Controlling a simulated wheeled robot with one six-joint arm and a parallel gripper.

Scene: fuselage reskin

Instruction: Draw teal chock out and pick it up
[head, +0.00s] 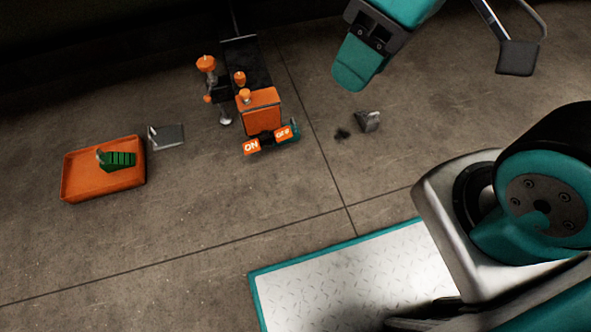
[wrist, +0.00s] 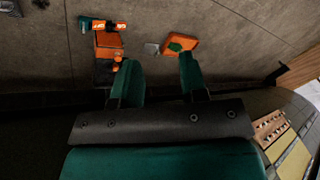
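A small teal piece, which looks like the teal chock (head: 295,134), shows at the lower right edge of an orange wheeled unit (head: 260,112), partly hidden behind its ON and OFF labels. In the wrist view a teal bar (wrist: 85,25) shows beside the same labels. A separate green ribbed wedge (head: 117,159) lies in an orange tray (head: 72,187) at the left. My gripper (wrist: 158,64) is open, with its two green fingers apart and nothing between them. It hangs above the floor, well away from the teal piece. In the head view only part of it shows, at the top.
A grey plate (head: 167,137) lies by the tray. An orange-topped stand (head: 207,64) is left of the unit. A small grey block (head: 369,121) and a dark scrap (head: 342,134) lie to its right. A teal-edged tread plate (head: 350,275) is in front. Floor between is clear.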

